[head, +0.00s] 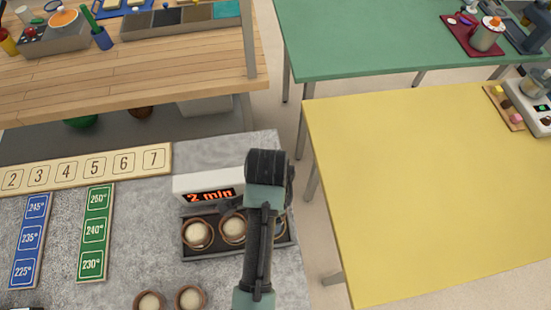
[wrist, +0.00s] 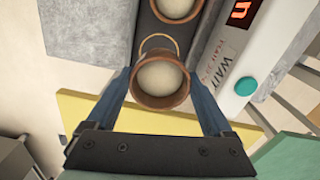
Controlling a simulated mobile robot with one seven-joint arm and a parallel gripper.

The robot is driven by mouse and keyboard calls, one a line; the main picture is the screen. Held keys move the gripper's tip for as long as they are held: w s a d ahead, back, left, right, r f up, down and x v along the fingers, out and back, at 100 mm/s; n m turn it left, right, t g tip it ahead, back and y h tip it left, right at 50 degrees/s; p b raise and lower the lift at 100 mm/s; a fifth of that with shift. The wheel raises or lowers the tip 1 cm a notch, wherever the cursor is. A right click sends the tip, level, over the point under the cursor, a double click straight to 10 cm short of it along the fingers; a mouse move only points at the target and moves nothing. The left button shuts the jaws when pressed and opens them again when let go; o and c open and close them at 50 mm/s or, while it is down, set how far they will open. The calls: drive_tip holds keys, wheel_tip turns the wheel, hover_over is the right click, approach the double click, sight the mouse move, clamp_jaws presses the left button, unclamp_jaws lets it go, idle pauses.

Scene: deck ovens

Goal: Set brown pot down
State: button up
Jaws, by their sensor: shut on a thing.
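My gripper (wrist: 162,88) is shut on a brown pot (wrist: 137,93) with pale dough in it, which sits upright between the two blue fingers in the wrist view. The pot is over or in the end of a dark tray (wrist: 150,28); I cannot tell whether it touches the tray floor. A thin gold ring (wrist: 160,36) shows on the tray just beyond it. In the head view the tray (head: 215,253) holds two brown pots with dough, the left one (head: 197,235) and the middle one (head: 233,230). My arm hides most of the tray's right end.
A white timer box (head: 190,186) reading "2 min" stands behind the tray. Two more dough pots (head: 150,301) (head: 190,298) stand on the grey counter in front. Number and temperature boards (head: 96,232) lie to the left. A yellow table (head: 430,190) is right, across a gap.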

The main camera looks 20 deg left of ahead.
drive_tip(key=shift+f, duration=3.4)
drive_tip(key=shift+f, duration=0.15)
drive_tip(key=o, duration=1.3)
wheel_tip(320, 180, up, 12)
drive_tip(key=shift+r, duration=0.2)
